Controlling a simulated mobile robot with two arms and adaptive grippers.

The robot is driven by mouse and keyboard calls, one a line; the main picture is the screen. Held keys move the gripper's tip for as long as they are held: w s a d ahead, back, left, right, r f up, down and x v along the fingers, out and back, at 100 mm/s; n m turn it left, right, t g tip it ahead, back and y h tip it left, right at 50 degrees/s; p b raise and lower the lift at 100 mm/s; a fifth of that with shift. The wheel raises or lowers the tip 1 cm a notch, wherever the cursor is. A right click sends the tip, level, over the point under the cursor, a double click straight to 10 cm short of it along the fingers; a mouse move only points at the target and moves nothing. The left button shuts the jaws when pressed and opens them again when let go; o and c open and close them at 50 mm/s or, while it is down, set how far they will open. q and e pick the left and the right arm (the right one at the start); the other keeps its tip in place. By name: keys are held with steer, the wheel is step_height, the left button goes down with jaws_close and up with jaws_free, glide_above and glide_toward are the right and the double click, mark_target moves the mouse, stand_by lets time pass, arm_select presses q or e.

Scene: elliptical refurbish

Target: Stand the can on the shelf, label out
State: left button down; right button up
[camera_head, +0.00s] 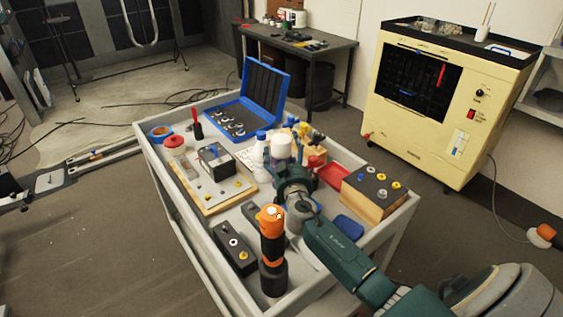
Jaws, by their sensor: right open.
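A white can-like container (281,146) stands upright among the items on the grey cart, near its middle. I cannot make out a label on it, and its lower part is hidden by my right gripper. My right gripper (285,166) is open, with its fingers at or just in front of this container. I cannot tell whether the container is between the fingers. A grey shelf unit (546,112) is partly in view at the right edge. My left gripper is not in view.
The cart (187,238) is crowded: a blue open case (262,85), white bottle (258,151), orange-and-black cylinder (272,250), wooden block with knobs (372,196) and red tray (333,175). A yellow cabinet (425,135) stands behind at right. Floor between them is clear.

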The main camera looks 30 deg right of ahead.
steer(key=shift+w+d, duration=0.2)
steer(key=shift+w, duration=0.15)
steer(key=shift+s, duration=0.1)
steer(key=shift+c, duration=0.5)
steer(key=c, duration=1.6)
steer(key=shift+r, duration=0.1)
steer(key=shift+c, duration=0.4)
